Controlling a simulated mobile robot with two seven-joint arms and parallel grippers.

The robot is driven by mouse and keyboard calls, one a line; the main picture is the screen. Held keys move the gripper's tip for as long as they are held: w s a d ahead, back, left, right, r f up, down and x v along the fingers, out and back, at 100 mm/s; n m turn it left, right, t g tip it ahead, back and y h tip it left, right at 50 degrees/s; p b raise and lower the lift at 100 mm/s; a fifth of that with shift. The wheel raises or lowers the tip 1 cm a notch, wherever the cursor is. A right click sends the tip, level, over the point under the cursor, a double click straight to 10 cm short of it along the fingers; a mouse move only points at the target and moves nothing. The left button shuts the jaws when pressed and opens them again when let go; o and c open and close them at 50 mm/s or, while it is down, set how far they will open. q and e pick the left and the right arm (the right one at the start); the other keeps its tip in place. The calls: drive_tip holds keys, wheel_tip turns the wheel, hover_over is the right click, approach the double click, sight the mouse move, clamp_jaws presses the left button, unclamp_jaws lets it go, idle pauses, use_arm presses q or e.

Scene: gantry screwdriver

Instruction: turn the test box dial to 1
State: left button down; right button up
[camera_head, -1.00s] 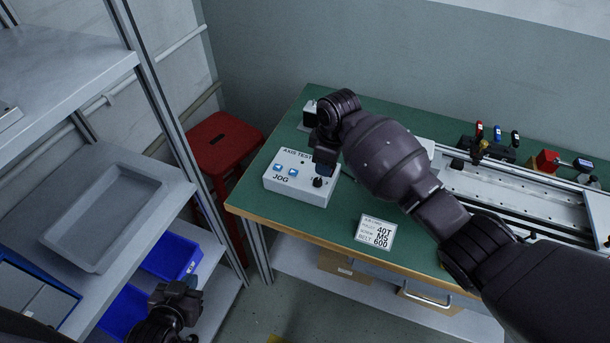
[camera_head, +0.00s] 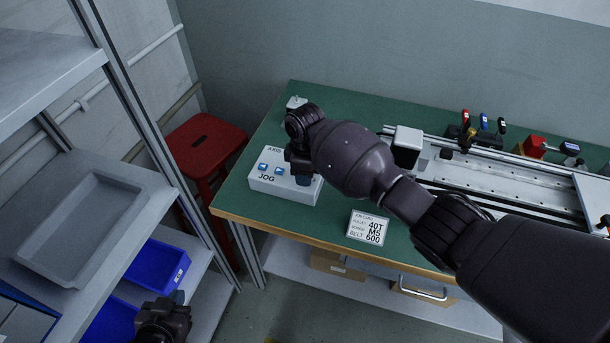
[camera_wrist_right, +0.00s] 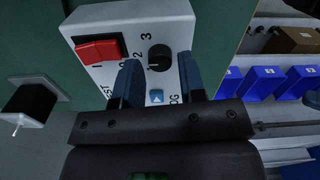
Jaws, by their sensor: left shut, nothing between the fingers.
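The white test box (camera_head: 272,187) sits on the green bench near its left end. Its black dial (camera_wrist_right: 159,57) shows in the right wrist view, with the numerals 2 and 3 readable beside it. I cannot clearly tell where the dial points. My right gripper (camera_wrist_right: 160,72) is open, its two blue fingers apart, with the dial between and just beyond the tips. I cannot tell whether they touch it. In the head view my right gripper (camera_head: 303,187) hides the dial. My left gripper (camera_head: 176,298) is shut and empty, low at the left by the shelf.
A red switch (camera_wrist_right: 98,50) is on the box beside the dial, and a blue jog button (camera_wrist_right: 156,96) lies between the fingers. A label card (camera_head: 368,227) lies on the bench. The linear gantry (camera_head: 500,180) is to the right. A red stool (camera_head: 203,145) stands at the left.

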drive_tip(key=shift+f, duration=0.65)
drive_tip(key=shift+c, duration=0.4)
drive_tip(key=c, duration=0.6)
drive_tip(key=shift+o, duration=0.2)
